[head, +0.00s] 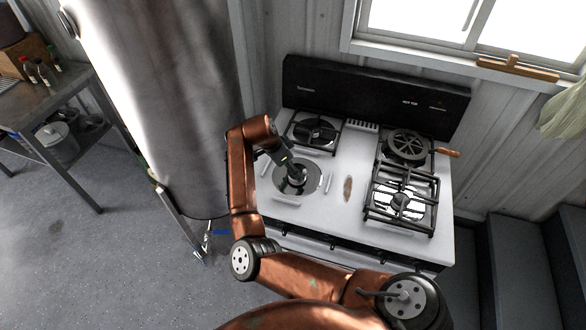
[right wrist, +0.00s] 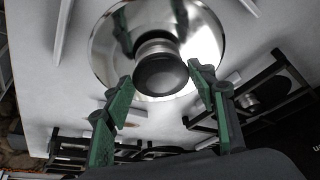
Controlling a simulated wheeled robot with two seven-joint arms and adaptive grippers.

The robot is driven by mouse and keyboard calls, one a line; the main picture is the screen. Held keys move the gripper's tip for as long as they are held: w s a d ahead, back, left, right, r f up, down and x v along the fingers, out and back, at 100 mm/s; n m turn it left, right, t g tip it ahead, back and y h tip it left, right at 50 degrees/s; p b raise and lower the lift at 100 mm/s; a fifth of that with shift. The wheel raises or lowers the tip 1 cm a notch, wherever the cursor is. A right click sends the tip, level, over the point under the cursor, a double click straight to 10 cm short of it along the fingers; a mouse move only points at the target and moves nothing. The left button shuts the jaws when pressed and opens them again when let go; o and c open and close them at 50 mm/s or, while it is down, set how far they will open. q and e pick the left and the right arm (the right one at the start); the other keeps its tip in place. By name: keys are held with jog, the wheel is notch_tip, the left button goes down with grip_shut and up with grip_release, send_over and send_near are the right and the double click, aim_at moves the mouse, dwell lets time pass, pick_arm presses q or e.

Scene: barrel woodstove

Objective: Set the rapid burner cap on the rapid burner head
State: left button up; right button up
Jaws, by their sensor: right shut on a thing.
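The rapid burner cap (right wrist: 161,77) is a dark round disc between the green fingers of my right gripper (right wrist: 163,82) in the right wrist view. The gripper is shut on it. The silvery rapid burner head (right wrist: 157,45) shows just behind the cap, in the middle of a shiny round bowl (right wrist: 205,40). I cannot tell whether the cap touches the head. In the head view my right gripper (head: 295,170) points down over the front left burner, whose bowl (head: 313,185) has no grate over it. The gripper hides most of the cap there. My left gripper is not in view.
The white stove top (head: 335,215) has a grate (head: 400,200) at the front right, another grate (head: 313,133) at the back left, and a dark round pan-like thing (head: 407,147) with a wooden handle at the back right. A large metal cylinder (head: 160,100) stands left of the stove.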

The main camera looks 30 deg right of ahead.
aim_at(289, 174)
jog(key=shift+f, duration=0.5)
jog(key=o, duration=0.8)
jog(key=shift+o, duration=0.2)
jog(key=shift+r, duration=0.1)
jog(key=p+v, duration=0.3)
jog(key=v, duration=0.1)
jog(key=shift+r, duration=0.1)
jog(key=p+v, duration=0.5)
jog(key=v, duration=0.1)
jog(key=shift+a+r+p, duration=0.2)
jog(key=shift+r+p, duration=0.05)
jog(key=shift+p, duration=0.15)
jog(key=shift+r, duration=0.1)
